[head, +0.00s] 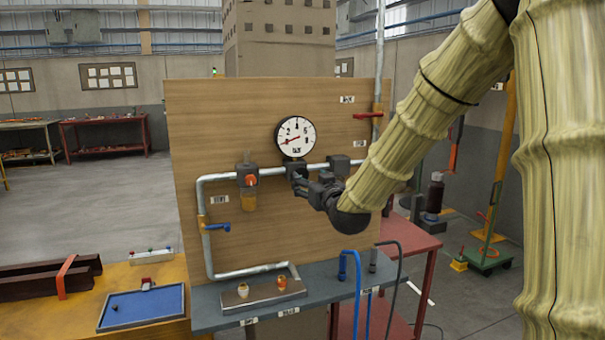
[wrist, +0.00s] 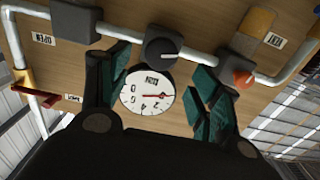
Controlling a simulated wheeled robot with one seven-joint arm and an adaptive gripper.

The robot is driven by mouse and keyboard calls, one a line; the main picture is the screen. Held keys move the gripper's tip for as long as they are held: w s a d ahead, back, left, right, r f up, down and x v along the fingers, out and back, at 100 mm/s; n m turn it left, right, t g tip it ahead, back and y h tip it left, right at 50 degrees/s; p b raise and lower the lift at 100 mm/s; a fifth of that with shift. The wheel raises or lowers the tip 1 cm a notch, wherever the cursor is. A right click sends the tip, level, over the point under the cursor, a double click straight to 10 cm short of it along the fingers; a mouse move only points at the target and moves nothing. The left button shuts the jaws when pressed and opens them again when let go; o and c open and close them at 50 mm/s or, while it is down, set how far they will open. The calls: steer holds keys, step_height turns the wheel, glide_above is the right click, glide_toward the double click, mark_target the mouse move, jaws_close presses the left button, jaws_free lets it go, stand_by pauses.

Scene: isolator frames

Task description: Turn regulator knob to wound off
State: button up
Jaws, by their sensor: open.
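The regulator's round black knob (wrist: 160,52) sits on the grey pipe in the wrist view, with a white line on it pointing right. The picture there is upside down. A white gauge (wrist: 147,95) with a red needle is beside it; it also shows above the regulator in the head view (head: 296,136), needle toward the low left side. In the head view my gripper (head: 305,183) covers most of the regulator (head: 296,167).
A filter unit with a red-orange knob (head: 251,180) and yellow bowl stands left on the pipe. A blue lever (head: 217,227) and red lever (head: 368,115) are on the pipework. A grey bench (head: 230,312) with blue hose lies below. My arm blocks the right side.

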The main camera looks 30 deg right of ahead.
mark_target(302, 174)
steer(key=shift+p+x, duration=0.7)
steer(key=shift+x, duration=2.55)
steer(key=c, duration=1)
